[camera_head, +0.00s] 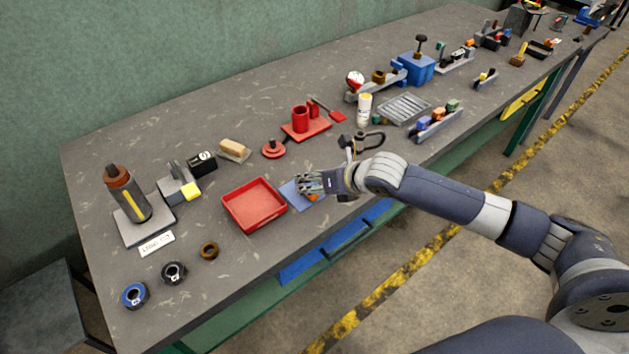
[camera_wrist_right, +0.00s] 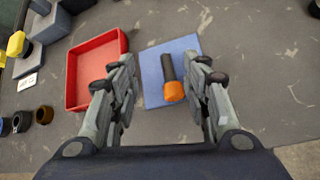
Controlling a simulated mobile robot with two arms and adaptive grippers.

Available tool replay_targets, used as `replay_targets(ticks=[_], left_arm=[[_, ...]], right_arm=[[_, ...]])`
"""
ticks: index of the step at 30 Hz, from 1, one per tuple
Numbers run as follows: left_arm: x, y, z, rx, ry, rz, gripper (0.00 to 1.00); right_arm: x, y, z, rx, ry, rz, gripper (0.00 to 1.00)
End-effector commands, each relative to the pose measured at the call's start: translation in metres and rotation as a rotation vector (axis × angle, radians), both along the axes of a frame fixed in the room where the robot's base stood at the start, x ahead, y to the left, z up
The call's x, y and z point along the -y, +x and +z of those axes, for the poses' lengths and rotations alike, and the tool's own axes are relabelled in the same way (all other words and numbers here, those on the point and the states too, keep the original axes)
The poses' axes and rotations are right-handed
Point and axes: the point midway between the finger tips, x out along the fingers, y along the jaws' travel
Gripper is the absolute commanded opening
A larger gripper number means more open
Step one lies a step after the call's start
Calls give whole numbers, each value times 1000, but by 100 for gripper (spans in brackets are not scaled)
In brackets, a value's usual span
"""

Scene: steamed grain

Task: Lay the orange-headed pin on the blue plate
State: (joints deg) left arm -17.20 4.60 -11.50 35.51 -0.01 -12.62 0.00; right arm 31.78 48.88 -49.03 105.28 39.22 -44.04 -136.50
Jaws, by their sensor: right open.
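The orange-headed pin (camera_wrist_right: 172,80) has a dark shaft and an orange head. In the right wrist view it lies on its side over the blue plate (camera_wrist_right: 153,70), with its head toward my wrist, near the plate's near edge. It appears to rest on the plate. My right gripper (camera_wrist_right: 161,73) is open, its fingers on either side of the pin and apart from it. In the head view the right gripper (camera_head: 308,184) is above the blue plate (camera_head: 291,194) and hides most of the pin. My left gripper is not in view.
A red tray (camera_head: 254,204) sits just left of the plate. A red stand with a cup (camera_head: 303,123) and a dark clamp-like item (camera_head: 365,141) stand behind the gripper. Several dark and brown rings (camera_head: 174,272) lie at the front left. The table's front edge is close to the plate.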

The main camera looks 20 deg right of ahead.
Motion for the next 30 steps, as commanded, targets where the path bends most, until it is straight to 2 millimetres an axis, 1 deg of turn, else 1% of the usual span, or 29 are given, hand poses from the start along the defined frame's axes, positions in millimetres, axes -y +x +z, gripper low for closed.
replay_targets(ticks=[4, 8, 15, 21, 25, 30], left_arm=[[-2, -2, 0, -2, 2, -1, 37], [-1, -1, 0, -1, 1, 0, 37], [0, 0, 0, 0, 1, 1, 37], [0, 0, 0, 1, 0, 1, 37], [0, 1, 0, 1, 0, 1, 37], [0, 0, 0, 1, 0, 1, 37]], right_arm=[[2, -3, 2, 0, -1, 1, 44], [8, -12, 12, 2, -3, 0, 44], [26, -45, 44, 1, -6, 0, 44], [37, -67, 66, 1, -4, 0, 44], [41, -75, 75, 0, -1, 0, 44], [43, -80, 79, 0, 0, 0, 44]])
